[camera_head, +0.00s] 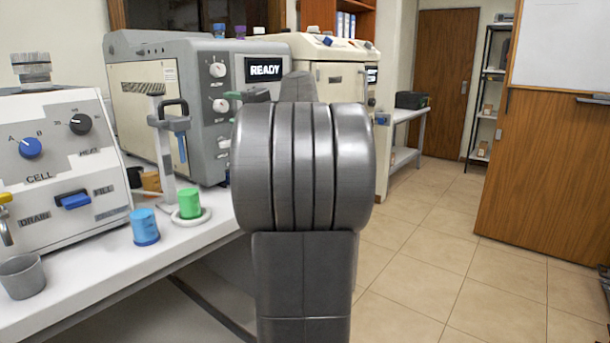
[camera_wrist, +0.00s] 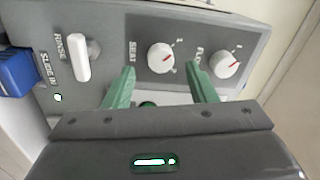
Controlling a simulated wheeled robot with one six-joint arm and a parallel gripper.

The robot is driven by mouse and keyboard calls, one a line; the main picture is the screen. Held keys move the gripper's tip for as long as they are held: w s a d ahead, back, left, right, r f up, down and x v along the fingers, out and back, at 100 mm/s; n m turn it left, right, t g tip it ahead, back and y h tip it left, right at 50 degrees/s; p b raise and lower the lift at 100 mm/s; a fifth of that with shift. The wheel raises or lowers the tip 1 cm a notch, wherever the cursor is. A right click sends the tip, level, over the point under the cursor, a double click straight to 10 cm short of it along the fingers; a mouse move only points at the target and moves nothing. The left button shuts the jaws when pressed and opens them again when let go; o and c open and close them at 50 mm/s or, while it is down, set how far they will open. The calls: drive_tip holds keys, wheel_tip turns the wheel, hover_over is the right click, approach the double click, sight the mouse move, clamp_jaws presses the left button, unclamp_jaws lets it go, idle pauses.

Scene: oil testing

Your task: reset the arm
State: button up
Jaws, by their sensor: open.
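My arm stands upright in the middle of the head view and hides part of the grey machine (camera_head: 205,110) with the READY display (camera_head: 263,69). My gripper (camera_wrist: 160,70) shows in the wrist view with its two green fingers apart and nothing between them. The fingers point at the machine's grey panel, over the white knob marked SEAT (camera_wrist: 160,58) and near a second white knob (camera_wrist: 224,64). I cannot tell whether they touch the panel. In the head view the gripper is mostly hidden behind my arm.
The white bench (camera_head: 190,240) runs along the left with a blue cup (camera_head: 145,228), a green cup (camera_head: 189,204), a grey cup (camera_head: 22,277) and the CELL machine (camera_head: 60,165). In the wrist view, a white RINSE lever (camera_wrist: 81,58) sits left of the fingers.

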sight(224, 106)
drive_tip(key=r+v, duration=0.1)
drive_tip(key=v, duration=1)
drive_tip(key=x, duration=0.9)
drive_tip(key=f+x, duration=0.1)
drive_tip(key=x, duration=0.4)
drive_tip(key=shift+w+a+r, duration=0.1)
drive_tip(key=shift+a, duration=0.1)
drive_tip(key=p, duration=0.1)
drive_tip(key=m+p, duration=0.1)
drive_tip(key=shift+d+r+m+p, duration=0.2)
drive_tip(key=shift+r+m+p, duration=0.05)
drive_tip(key=shift+m+p, duration=0.1)
drive_tip(key=m+p, duration=0.3)
drive_tip(key=p, duration=0.2)
drive_tip(key=shift+f+m, duration=0.1)
drive_tip(key=shift+m, duration=0.25)
drive_tip(key=m+p, duration=0.4)
drive_tip(key=p, duration=0.2)
drive_tip(key=shift+h, duration=0.3)
drive_tip(key=m+p, duration=0.3)
drive_tip(key=p, duration=0.3)
drive_tip(key=shift+m, duration=0.3)
drive_tip(key=m+p, duration=0.3)
drive_tip(key=p, duration=0.4)
drive_tip(key=shift+m, duration=0.4)
drive_tip(key=m+p, duration=0.1)
drive_tip(key=p, duration=0.1)
drive_tip(key=shift+p, duration=0.4)
drive_tip(key=shift+f+m, duration=0.1)
drive_tip(key=shift+m, duration=0.3)
